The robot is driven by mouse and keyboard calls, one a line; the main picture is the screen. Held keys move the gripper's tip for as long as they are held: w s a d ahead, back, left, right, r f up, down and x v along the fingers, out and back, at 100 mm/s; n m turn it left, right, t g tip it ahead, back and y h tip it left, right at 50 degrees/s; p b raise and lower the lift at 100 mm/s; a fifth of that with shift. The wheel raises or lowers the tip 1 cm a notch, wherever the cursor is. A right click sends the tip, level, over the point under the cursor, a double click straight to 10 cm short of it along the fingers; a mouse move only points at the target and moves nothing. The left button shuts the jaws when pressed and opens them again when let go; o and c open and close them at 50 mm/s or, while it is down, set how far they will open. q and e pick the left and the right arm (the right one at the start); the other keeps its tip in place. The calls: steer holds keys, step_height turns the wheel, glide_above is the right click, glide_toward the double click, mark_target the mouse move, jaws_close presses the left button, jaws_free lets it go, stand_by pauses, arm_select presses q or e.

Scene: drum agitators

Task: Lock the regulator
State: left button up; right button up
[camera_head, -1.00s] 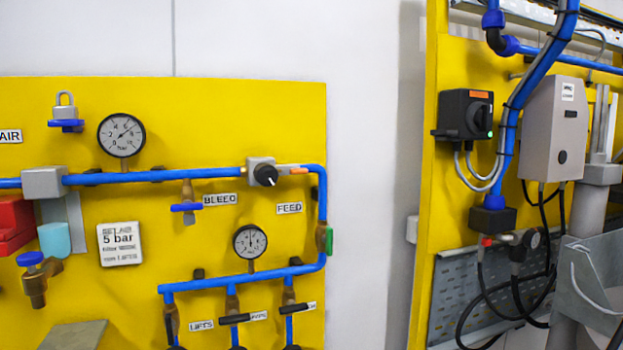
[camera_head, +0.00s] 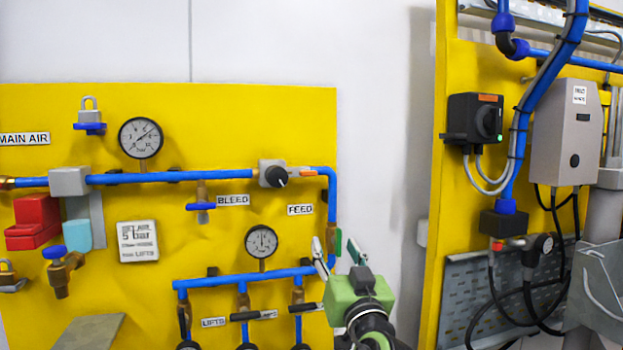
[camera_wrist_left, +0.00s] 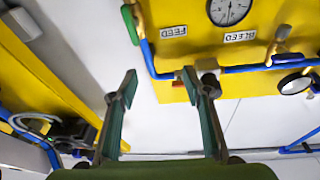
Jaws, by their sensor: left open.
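The regulator (camera_head: 272,173) is a grey block with a black knob and a white mark. It sits on the upper blue pipe of the yellow panel, with an orange piece (camera_head: 300,172) at its right. My left gripper (camera_head: 337,248) is open and empty, below and right of the regulator, near the panel's right edge. In the left wrist view the panel appears upside down, and the open fingers (camera_wrist_left: 159,75) point toward the pipe corner. The regulator is largely hidden there behind the right-hand finger. My right gripper is not in view.
The lower gauge (camera_head: 261,241), FEED label (camera_head: 300,210) and green fitting (camera_head: 338,242) are near my gripper. A padlock (camera_head: 89,109) hangs on a blue holder at upper left. A red block (camera_head: 34,222) is farther left. Bare white wall (camera_head: 380,150) separates the two yellow panels.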

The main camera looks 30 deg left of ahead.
mark_target(309, 174)
arm_select(q)
step_height(309, 174, up, 8)
steer(key=s+n+y, duration=0.2)
steer(key=n+y, duration=0.1)
steer(key=shift+m, duration=0.3)
steer(key=p+x, duration=0.6)
steer(key=x, duration=0.7)
steer(key=shift+s+a+f+p, duration=0.2)
steer(key=shift+p, duration=0.15)
steer(key=shift+w+a, duration=0.4)
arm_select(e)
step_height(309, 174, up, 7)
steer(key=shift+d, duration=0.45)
arm_select(q)
steer(key=shift+g, duration=0.3)
steer(key=c, duration=1.1)
